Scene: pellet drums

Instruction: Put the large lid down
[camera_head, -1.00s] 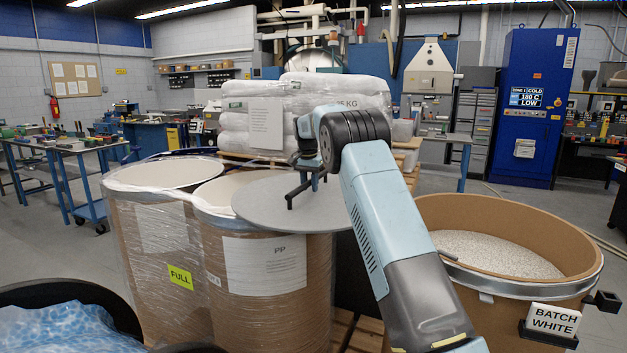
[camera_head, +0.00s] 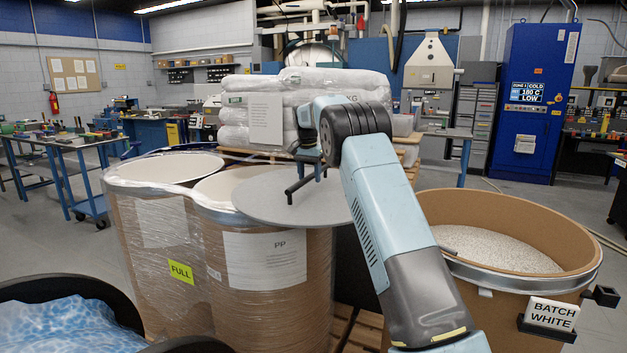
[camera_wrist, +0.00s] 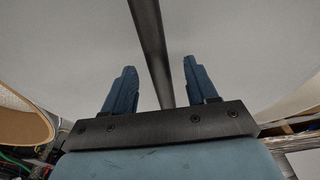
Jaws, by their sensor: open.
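The large lid (camera_head: 265,205) is a flat grey disc. It lies over the right part of the open PP drum (camera_head: 265,295), sticking out past its right side, and looks about level. A black bar handle (camera_head: 302,184) stands on it and also shows in the wrist view (camera_wrist: 150,40). My gripper (camera_head: 312,172) is low over the lid at the handle. In the wrist view its two blue fingers (camera_wrist: 160,75) are apart, one on each side of the bar, with gaps. Whether the lid fully rests on the rim is hard to tell.
A wrapped drum marked FULL (camera_head: 160,265) stands left of the PP drum. An open drum of white pellets (camera_head: 520,270), signed BATCH WHITE, stands at the right. White sacks (camera_head: 300,105) are stacked behind. A black-rimmed bin with blue content (camera_head: 70,325) is at the front left.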

